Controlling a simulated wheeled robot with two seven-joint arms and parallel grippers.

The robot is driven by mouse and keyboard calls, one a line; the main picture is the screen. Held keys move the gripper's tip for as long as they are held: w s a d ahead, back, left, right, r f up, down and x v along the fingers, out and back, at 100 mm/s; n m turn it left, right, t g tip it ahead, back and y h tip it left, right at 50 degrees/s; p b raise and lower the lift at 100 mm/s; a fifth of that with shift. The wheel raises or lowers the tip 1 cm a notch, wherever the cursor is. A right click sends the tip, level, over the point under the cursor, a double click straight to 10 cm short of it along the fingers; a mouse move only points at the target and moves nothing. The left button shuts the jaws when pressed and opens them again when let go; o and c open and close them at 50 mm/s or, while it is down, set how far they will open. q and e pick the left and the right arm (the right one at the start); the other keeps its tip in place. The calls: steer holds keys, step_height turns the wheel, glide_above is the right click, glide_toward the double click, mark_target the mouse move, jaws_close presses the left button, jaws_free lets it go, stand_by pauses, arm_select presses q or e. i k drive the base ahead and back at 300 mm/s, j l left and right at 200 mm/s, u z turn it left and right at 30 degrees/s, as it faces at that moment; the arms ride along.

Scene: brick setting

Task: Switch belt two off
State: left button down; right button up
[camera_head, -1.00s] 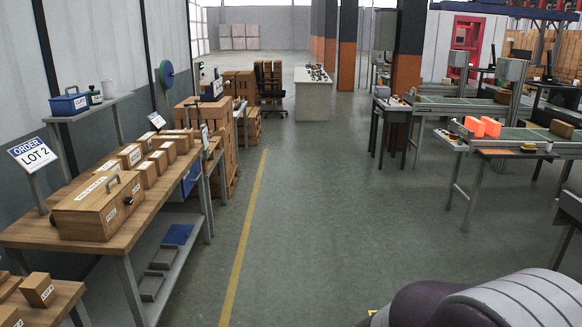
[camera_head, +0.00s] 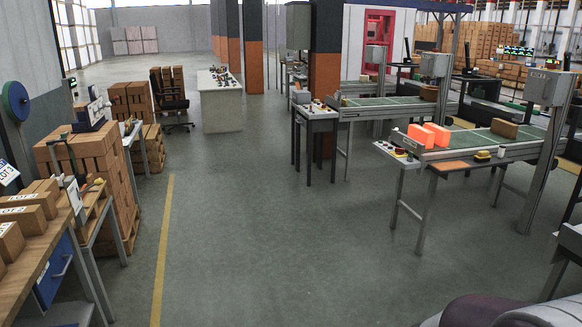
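Several conveyor belts stand on the right. The nearest belt (camera_head: 470,143) is green and carries two glowing orange-red blocks and a brown box. A small control panel (camera_head: 397,152) with coloured buttons is at its left end. A second green belt (camera_head: 385,101) runs behind it, with a dark-legged control stand (camera_head: 316,112) bearing buttons at its left end. Another belt (camera_head: 362,84) shows farther back. I cannot read which belt is number two, nor tell whether any is running. Neither of my grippers is in view.
The grey floor (camera_head: 270,240) ahead is clear, with a yellow line (camera_head: 163,245) on the left. A workbench (camera_head: 40,245) with boxes and stacked cartons (camera_head: 100,165) line the left. A white counter (camera_head: 220,102) and an orange-black pillar (camera_head: 325,70) stand farther back.

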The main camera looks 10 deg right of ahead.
mark_target(398, 151)
steer(key=i+l+z, duration=0.3)
steer(key=i, duration=0.45)
steer(key=i+l+z, duration=0.2)
steer(key=i+z, duration=0.15)
steer(key=i, duration=0.45)
steer(key=i+z, duration=0.3)
steer(key=i, duration=0.45)
steer(key=i+j+z, duration=0.3)
steer(key=i, duration=0.5)
steer(key=i+l, duration=0.1)
steer(key=i, duration=0.4)
steer(key=i+l, duration=0.1)
steer(key=i, duration=0.4)
steer(key=i+l+u, duration=0.1)
steer(key=i, duration=0.4)
steer(key=i+l, duration=0.15)
steer(key=i, duration=0.3)
steer(key=i+l+u, duration=0.9)
steer(key=i, duration=0.1)
